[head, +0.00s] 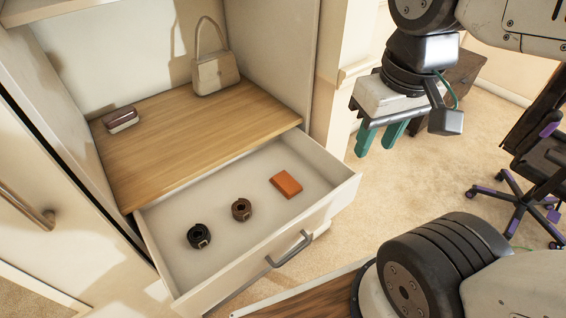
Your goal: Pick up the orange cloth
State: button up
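A small orange folded cloth (286,184) lies flat in the open drawer (185,270), toward its right end. My gripper (381,138) hangs in the air to the right of the drawer, above and apart from the cloth. Its two green fingers point down with a narrow gap between them, and nothing shows in that gap.
A brown rolled belt (241,209) and a black rolled belt (199,236) lie in the drawer left of the cloth. A beige handbag (215,72) and a dark red case (120,119) stand on the wooden shelf (190,135) above. An office chair (540,160) is at the far right.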

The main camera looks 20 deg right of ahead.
aim_at(283, 182)
jog(key=u, duration=2.2)
jog(key=k, duration=1)
jog(key=z, duration=1.55)
jog(key=i, duration=0.5)
jog(key=z, duration=0.05)
